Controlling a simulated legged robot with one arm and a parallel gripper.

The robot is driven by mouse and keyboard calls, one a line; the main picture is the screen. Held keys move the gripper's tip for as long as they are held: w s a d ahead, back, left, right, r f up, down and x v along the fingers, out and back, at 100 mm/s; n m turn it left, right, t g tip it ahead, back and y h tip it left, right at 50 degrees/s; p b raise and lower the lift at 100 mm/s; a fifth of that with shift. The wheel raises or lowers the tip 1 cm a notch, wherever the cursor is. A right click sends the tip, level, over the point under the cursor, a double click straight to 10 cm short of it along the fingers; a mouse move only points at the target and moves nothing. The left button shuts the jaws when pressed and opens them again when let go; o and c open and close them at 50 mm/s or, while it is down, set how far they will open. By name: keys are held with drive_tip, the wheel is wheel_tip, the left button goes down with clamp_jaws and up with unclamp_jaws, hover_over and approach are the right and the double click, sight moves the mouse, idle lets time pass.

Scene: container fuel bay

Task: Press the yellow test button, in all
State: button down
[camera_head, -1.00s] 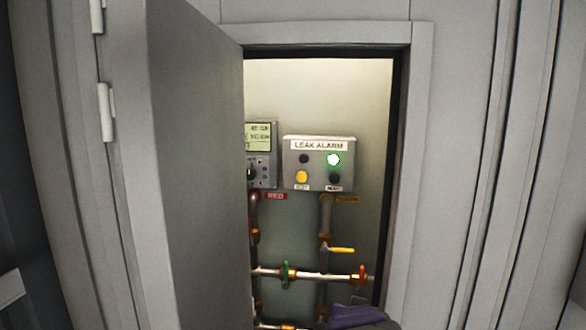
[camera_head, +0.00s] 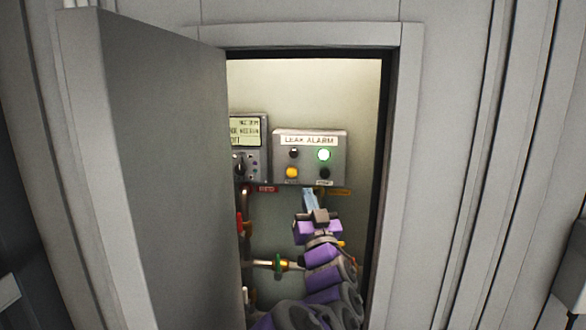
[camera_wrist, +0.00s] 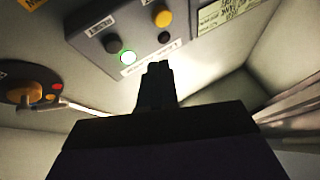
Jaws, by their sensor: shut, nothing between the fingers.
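The yellow test button (camera_head: 292,172) is at the lower left of the grey leak alarm box (camera_head: 337,150), inside the open cabinet. It also shows in the wrist view (camera_wrist: 162,17), where the box (camera_wrist: 135,30) appears upside down. A green light (camera_head: 324,155) glows at the box's upper right, with a dark button (camera_head: 325,173) below it. My gripper (camera_head: 309,196) is shut and empty, just below the box and right of the yellow button. In the wrist view the dark fingers (camera_wrist: 157,68) stand together, apart from the button.
The cabinet door (camera_head: 175,170) stands open at the left. A panel with a screen (camera_head: 245,135) is left of the alarm box. The cabinet's right frame (camera_head: 392,170) is close to my arm.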

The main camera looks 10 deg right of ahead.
sight(292, 172)
drive_tip(key=a+r+n+t+y, duration=0.1)
drive_tip(key=a+r+n+y, duration=0.1)
drive_tip(key=a+n+y, duration=0.3)
drive_tip(key=shift+m+y, duration=0.3)
drive_tip(key=shift+m, duration=0.3)
drive_tip(key=shift+w+d+p, duration=0.5)
drive_tip(key=shift+w+p, duration=0.45)
drive_tip(key=shift+w, duration=0.35)
drive_tip(key=shift+w+d+p, duration=0.5)
drive_tip(key=shift+w+p, duration=0.45)
drive_tip(key=shift+w, duration=0.3)
drive_tip(key=shift+w+d+p, duration=0.5)
drive_tip(key=shift+w+p, duration=0.45)
drive_tip(key=shift+w, duration=0.35)
drive_tip(key=shift+a, duration=0.4)
drive_tip(key=shift+d, duration=0.25)
drive_tip(key=shift+a, duration=0.15)
drive_tip(key=shift+w, duration=0.2)
drive_tip(key=shift+w+d, duration=0.15)
drive_tip(key=shift+d, duration=0.1)
